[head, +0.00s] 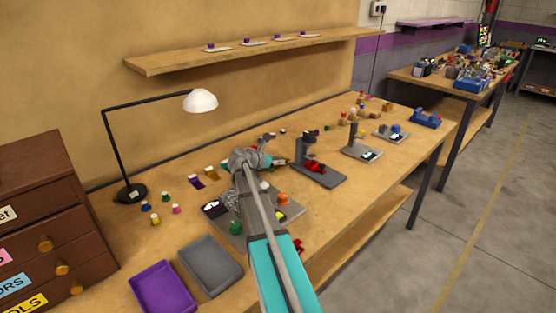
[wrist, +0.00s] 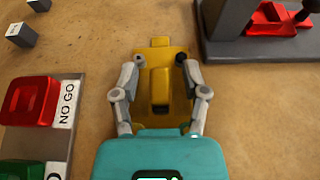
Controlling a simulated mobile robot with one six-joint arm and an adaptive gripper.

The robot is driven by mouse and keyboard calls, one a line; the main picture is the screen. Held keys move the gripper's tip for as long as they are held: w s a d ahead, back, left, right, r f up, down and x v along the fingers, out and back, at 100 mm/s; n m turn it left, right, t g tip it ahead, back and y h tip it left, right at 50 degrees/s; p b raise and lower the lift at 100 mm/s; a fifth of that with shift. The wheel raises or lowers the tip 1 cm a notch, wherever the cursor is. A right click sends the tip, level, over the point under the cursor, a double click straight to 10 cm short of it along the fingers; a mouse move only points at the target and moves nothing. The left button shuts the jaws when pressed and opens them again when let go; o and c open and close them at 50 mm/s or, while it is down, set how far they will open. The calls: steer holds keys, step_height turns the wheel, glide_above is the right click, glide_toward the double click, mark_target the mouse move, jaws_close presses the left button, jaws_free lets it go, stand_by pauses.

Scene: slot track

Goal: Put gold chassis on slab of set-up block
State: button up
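The gold chassis (wrist: 160,85), a flat yellow plate with a raised middle, lies on the wooden bench in the wrist view. My gripper (wrist: 160,60) is open over it, with one finger on each side of the raised middle. I cannot tell whether the fingers touch it. In the head view my gripper (head: 266,161) is low over the bench, and my arm hides part of the area. I cannot tell for sure which fixture is the set-up block; a grey base with a post (head: 360,152) stands farther right on the bench.
A dark stand holding a red piece (wrist: 268,18) is close at the right. A NO GO board (wrist: 62,118) with red and green pockets is at the left. Two small grey blocks (wrist: 22,34) lie at upper left. A lamp (head: 200,100) and trays (head: 163,289) stand farther left.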

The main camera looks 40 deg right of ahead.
steer(key=shift+r, duration=0.15)
steer(key=shift+a+r+p, duration=0.15)
steer(key=shift+a+p, duration=0.05)
steer(key=shift+p, duration=0.1)
steer(key=p+v, duration=0.4)
steer(key=v, duration=0.7)
steer(key=shift+a+r, duration=0.1)
steer(key=shift+a, duration=0.15)
steer(key=shift+r, duration=0.1)
